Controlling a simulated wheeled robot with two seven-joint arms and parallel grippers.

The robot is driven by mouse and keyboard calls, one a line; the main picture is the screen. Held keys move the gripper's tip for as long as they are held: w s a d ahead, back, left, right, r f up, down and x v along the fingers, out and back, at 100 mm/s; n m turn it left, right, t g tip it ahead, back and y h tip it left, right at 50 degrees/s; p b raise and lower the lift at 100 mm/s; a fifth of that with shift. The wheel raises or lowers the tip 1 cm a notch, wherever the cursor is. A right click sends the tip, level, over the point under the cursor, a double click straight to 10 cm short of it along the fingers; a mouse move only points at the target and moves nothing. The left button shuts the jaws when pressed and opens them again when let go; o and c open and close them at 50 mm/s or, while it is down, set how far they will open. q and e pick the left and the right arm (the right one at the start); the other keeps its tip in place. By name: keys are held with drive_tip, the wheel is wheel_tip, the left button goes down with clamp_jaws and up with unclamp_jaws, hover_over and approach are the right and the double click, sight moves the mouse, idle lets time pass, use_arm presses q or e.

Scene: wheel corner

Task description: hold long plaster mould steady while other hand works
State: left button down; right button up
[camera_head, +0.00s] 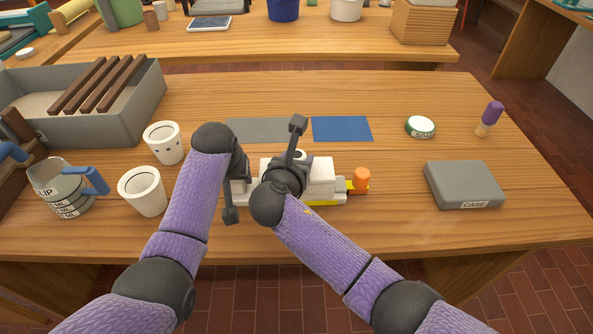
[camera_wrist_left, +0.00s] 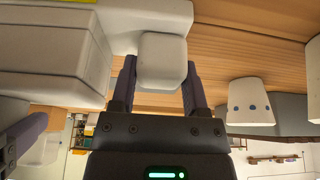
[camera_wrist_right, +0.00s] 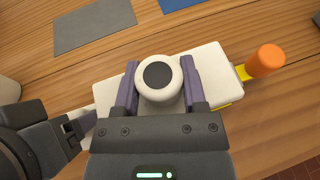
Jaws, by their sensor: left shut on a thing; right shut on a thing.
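The long white plaster mould (camera_head: 320,172) lies on the wooden table in front of me, partly hidden by my arms. A yellow piece with an orange cylinder (camera_head: 361,179) is at its right end. My left gripper (camera_head: 240,187) is at the mould's left end. In the left wrist view it is shut on a pale block-shaped end piece (camera_wrist_left: 162,62) beside the mould body (camera_wrist_left: 50,65). My right gripper (camera_wrist_right: 159,82) is over the mould, shut on a round white knob (camera_wrist_right: 145,88) with a dark disc on top. I cannot tell whether the knob is fixed to the mould.
Two white cups (camera_head: 143,191) and a measuring jug (camera_head: 66,190) stand left. A grey bin (camera_head: 140,105) is behind them. Grey (camera_head: 255,129) and blue mats (camera_head: 342,129) lie behind the mould. A grey case (camera_head: 463,184) and round tin (camera_head: 420,127) are right, with free table between.

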clamp_jaws()
drive_tip(key=shift+r, duration=2.35)
drive_tip(key=shift+r, duration=2)
